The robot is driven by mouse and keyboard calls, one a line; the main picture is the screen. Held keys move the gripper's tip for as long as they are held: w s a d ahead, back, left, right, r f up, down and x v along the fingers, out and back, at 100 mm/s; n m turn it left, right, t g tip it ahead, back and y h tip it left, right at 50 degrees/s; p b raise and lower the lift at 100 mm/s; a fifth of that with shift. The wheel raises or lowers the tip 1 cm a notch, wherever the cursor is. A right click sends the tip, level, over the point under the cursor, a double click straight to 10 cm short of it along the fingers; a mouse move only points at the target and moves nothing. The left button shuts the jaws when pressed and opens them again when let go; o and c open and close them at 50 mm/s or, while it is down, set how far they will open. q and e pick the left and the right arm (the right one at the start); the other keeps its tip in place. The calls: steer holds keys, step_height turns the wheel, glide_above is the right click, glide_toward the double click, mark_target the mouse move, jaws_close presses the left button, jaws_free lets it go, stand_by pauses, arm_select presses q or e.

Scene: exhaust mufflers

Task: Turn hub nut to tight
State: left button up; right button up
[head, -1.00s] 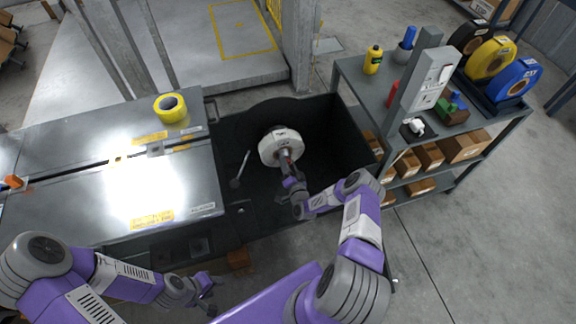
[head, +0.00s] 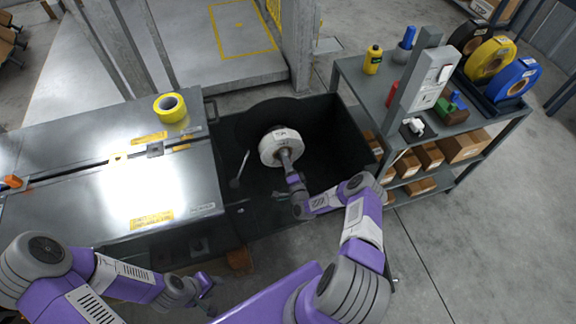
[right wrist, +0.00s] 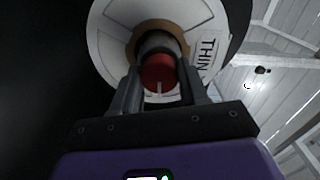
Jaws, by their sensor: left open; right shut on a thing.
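A white wheel-like disc (head: 272,149) with a dark rim stands in the black bin on a central shaft. In the right wrist view the same disc (right wrist: 112,40) fills the top, with a brown ring (right wrist: 184,45) and a red-faced hub nut (right wrist: 158,72) at its centre. My right gripper (head: 288,166) reaches the hub. In the right wrist view its fingers (right wrist: 160,90) sit on both sides of the nut and are shut on it. My left gripper (head: 212,288) is open and empty at the bottom left, low in front of the bench, far from the disc.
The black bin (head: 340,130) surrounds the disc, with a thin lever (head: 241,168) beside it. A metal bench (head: 80,200) carrying a yellow tape roll (head: 170,107) is at left. A shelf cart (head: 480,130) with spools and boxes is at right.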

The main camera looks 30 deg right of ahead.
steer(key=shift+d+r, duration=0.15)
steer(key=o, duration=1.1)
steer(key=shift+c, duration=0.2)
steer(key=p+v, duration=0.2)
steer(key=v, duration=0.5)
steer(key=shift+s, duration=0.25)
